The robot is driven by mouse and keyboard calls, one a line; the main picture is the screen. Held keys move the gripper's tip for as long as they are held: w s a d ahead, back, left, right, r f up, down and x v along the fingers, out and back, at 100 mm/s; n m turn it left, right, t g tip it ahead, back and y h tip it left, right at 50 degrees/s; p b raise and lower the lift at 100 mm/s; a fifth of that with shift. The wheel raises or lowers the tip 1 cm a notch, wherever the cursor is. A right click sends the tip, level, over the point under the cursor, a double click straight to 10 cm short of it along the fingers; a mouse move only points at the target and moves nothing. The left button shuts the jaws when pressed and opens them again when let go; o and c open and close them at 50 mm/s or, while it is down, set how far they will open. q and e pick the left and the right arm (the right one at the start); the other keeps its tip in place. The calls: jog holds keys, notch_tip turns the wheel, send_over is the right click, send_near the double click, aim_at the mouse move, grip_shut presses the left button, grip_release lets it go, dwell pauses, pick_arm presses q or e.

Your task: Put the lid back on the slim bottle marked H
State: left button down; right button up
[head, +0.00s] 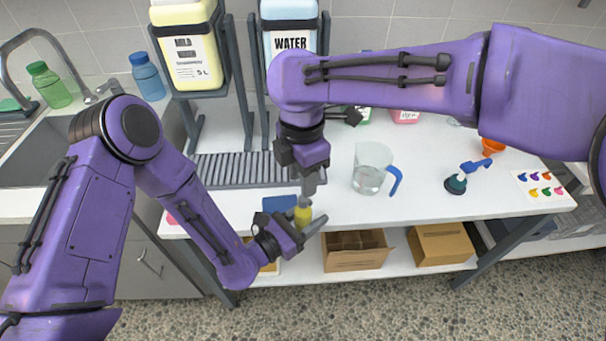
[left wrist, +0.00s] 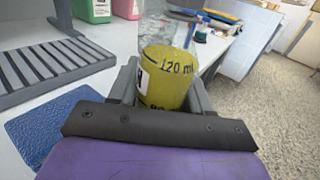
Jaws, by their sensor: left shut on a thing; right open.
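A slim bottle with yellow contents (head: 303,212) is at the front edge of the counter. It also shows in the left wrist view (left wrist: 166,82), with a 120 ml mark and a partly hidden label whose letter I cannot read surely. My left gripper (head: 305,224) is shut on this bottle, its fingers on either side. My right gripper (head: 311,184) is open, pointing down just above the bottle. It hides the bottle's top in the head view. I cannot pick out a lid in either view.
A clear jug (head: 371,170) with a blue handle stands right of the bottle. A blue mat (head: 279,204) and grey drain rack (head: 232,169) lie left. Cardboard boxes (head: 357,262) sit below.

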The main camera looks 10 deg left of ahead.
notch_tip(320, 180, up, 2)
jog(key=n, duration=0.3)
jog(key=shift+w+d+r+n, duration=0.1)
jog(key=shift+d+n, duration=0.05)
jog(key=shift+n, duration=0.25)
send_over(303, 218)
jog(key=w, duration=0.2)
notch_tip(303, 218, down, 8)
jog(key=shift+s+f, duration=0.1)
jog(key=shift+c, duration=0.3)
